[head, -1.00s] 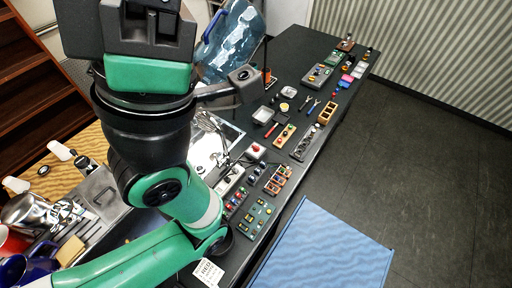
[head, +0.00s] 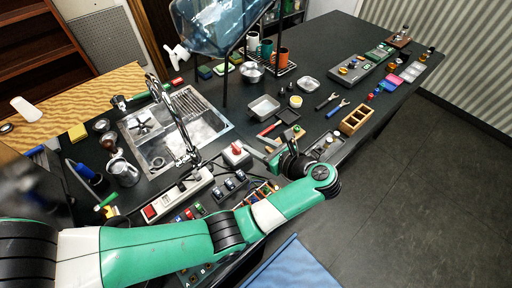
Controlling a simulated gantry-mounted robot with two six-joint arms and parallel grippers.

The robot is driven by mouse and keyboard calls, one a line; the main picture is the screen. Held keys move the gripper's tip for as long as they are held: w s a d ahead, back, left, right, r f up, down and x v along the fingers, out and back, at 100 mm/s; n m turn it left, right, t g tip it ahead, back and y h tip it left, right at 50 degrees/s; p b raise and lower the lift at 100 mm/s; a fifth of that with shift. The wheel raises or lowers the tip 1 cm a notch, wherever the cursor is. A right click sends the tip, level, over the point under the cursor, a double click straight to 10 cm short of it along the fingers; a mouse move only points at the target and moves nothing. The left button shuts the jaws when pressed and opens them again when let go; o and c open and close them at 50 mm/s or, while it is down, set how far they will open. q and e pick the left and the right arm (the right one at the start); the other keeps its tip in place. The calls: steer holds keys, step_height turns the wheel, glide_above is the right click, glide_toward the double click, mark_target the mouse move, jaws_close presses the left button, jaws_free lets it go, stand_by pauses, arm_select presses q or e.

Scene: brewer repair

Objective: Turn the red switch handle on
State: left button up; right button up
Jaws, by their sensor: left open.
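The red switch handle (head: 236,148) sits on a small white box on the dark bench, in the middle of the head view. My left arm reaches in from the lower left and bends back at the wrist. My left gripper (head: 268,154) is open, just right of the switch box, and points toward it. A small gap seems to lie between the fingers and the handle; contact cannot be made out. My right gripper is not in view.
A white power strip (head: 178,195) with a red button lies left of the switch. Small switch modules (head: 231,184) sit in front of it. A sink (head: 160,135) with a tall faucet (head: 177,110) is behind left. A grey tray (head: 264,107) and a wooden box (head: 356,119) stand farther back.

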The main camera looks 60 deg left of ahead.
arm_select(q)
steer(key=b, duration=0.3)
glide_toward(236, 147)
steer(key=d, duration=0.1)
steer(key=x, duration=1.1)
steer(key=shift+w+a+r, duration=0.1)
steer(key=shift+a+r, duration=0.05)
steer(key=shift+a, duration=0.05)
jaws_close()
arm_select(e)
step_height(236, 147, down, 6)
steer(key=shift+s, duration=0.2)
